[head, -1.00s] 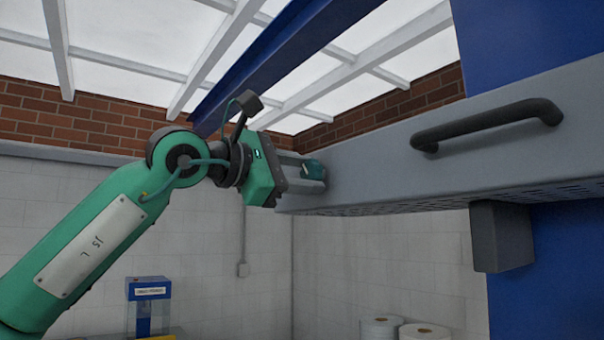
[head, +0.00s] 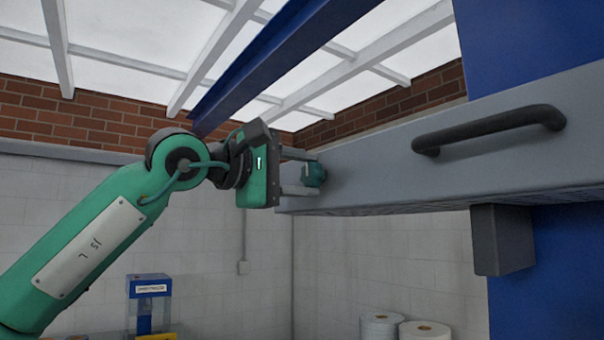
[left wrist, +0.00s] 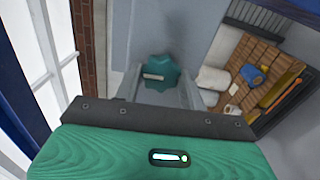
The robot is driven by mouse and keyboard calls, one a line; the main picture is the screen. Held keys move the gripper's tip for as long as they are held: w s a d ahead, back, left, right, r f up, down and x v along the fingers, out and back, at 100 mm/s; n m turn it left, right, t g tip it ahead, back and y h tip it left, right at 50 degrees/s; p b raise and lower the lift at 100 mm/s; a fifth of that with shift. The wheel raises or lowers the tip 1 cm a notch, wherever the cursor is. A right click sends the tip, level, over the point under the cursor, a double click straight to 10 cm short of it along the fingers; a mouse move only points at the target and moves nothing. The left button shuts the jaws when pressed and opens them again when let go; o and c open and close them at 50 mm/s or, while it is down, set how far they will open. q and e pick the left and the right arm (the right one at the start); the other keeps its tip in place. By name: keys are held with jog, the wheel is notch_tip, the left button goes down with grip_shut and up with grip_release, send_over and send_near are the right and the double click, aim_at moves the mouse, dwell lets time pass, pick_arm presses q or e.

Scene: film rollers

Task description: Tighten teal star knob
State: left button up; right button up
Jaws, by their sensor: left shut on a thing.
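The teal star knob (head: 315,174) sits on the side face of the grey beam (head: 400,170), near the beam's left end. In the left wrist view the knob (left wrist: 160,73) shows its lobed rim and a small pale bar on its face. My left gripper (head: 308,174) reaches it from the left, with its two fingers on either side of the knob. It is shut on the knob; in the left wrist view the fingers (left wrist: 158,85) partly cover the knob's edges. My right gripper is out of view.
A black handle (head: 488,128) juts from the beam right of the knob. A grey block (head: 502,240) hangs under the beam by a blue column (head: 560,260). White rolls (head: 425,331) and a blue-topped box (head: 149,288) stand below. Open space lies left of the beam.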

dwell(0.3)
pick_arm(q)
jog(key=o, duration=1)
jog(key=shift+s+a+f, duration=0.1)
jog(key=shift+s+a, duration=0.1)
jog(key=b+v, duration=0.4)
jog(key=v, duration=0.9)
jog(key=shift+s+a, duration=0.1)
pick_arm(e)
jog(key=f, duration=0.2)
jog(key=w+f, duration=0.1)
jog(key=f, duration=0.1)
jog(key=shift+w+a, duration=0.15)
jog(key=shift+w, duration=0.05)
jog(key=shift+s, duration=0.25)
